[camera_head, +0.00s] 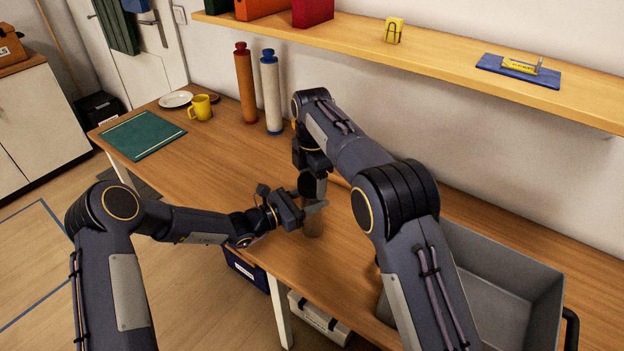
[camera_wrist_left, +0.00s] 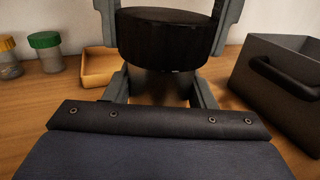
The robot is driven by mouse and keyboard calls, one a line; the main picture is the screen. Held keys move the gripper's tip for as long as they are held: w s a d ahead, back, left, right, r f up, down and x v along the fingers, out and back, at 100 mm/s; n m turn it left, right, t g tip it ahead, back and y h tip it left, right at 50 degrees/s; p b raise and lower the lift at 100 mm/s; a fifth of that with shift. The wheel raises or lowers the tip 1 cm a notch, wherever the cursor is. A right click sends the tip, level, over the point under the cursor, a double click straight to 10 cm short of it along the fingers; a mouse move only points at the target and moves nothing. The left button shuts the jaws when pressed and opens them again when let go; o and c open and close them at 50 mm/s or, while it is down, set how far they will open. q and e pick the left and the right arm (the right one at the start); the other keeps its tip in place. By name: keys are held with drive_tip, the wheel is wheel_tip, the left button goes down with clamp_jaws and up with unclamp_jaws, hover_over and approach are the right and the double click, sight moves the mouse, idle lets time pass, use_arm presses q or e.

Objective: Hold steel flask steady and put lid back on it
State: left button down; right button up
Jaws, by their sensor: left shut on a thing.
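The steel flask (camera_head: 313,224) stands upright on the wooden table, partly covered by my grippers in the head view. Its body also shows in the left wrist view (camera_wrist_left: 160,86), mirroring the brown table. My left gripper (camera_head: 308,210) is shut on the flask, with a finger on each side. The black round lid (camera_wrist_left: 165,38) is right above the flask, between the grey fingers of my right gripper (camera_wrist_left: 168,22), which appear to press on its sides. The right gripper reaches down from above. I cannot tell whether the lid touches the flask's rim.
A grey bin (camera_head: 545,296) stands at the right and a wooden shelf (camera_head: 450,62) runs above the table. In the left wrist view, an orange-topped jar (camera_wrist_left: 8,60), a green-topped jar (camera_wrist_left: 46,52) and a small wooden box (camera_wrist_left: 98,68) stand behind.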

drive_tip(key=shift+c, duration=1.1)
drive_tip(key=m, duration=0.7)
drive_tip(key=shift+m, duration=0.3)
drive_tip(key=m, duration=0.4)
drive_tip(key=shift+m, duration=0.3)
drive_tip(key=m, duration=1.2)
drive_tip(key=shift+m, duration=0.3)
drive_tip(key=m, duration=0.9)
drive_tip(key=o, duration=1.1)
drive_tip(key=shift+f, duration=0.1)
drive_tip(key=shift+o, duration=0.2)
